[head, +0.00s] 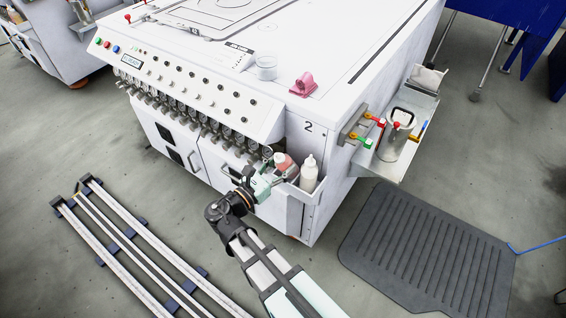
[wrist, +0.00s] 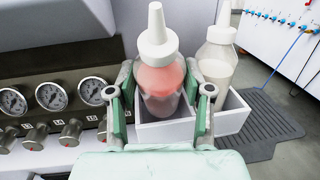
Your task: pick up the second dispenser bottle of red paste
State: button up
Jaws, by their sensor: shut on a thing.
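The dispenser bottle of red paste (wrist: 160,82) has a white cone nozzle and clear walls with red paste inside. It stands upright in a white holder box (wrist: 234,119) on the machine's side. My gripper (wrist: 161,98) has one finger on each side of this bottle and is shut on it. In the head view my gripper (head: 262,184) is at the holder, and the red bottle (head: 283,161) is partly hidden behind it. A bottle of white paste (wrist: 217,58) stands to the right in the same holder; it also shows in the head view (head: 309,173).
A row of pressure gauges (wrist: 50,96) and knobs lies close on the left. The white machine (head: 330,100) rises behind the holder. A side shelf with a metal pot (head: 397,135) is at right. A dark mat (head: 430,250) and floor rails (head: 130,240) lie below.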

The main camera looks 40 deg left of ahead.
jog(key=shift+s+t, duration=0.15)
jog(key=shift+t, duration=0.15)
jog(key=s+r+p, duration=0.1)
jog(key=s+r, duration=0.2)
jog(key=r, duration=0.3)
jog(key=s+a+g+p, duration=0.1)
jog(key=s+a+g, duration=0.1)
jog(key=s, duration=0.8)
jog(key=s+a+r+g+p, duration=0.1)
jog(key=s+g, duration=0.2)
jog(key=s, duration=0.7)
jog(key=shift+s+a+r+g+y+p, duration=0.15)
jog(key=shift+s+a+g+y+p, duration=0.15)
jog(key=shift+a+g+y, duration=0.1)
jog(key=shift+o, duration=1.2)
jog(key=shift+c, duration=0.6)
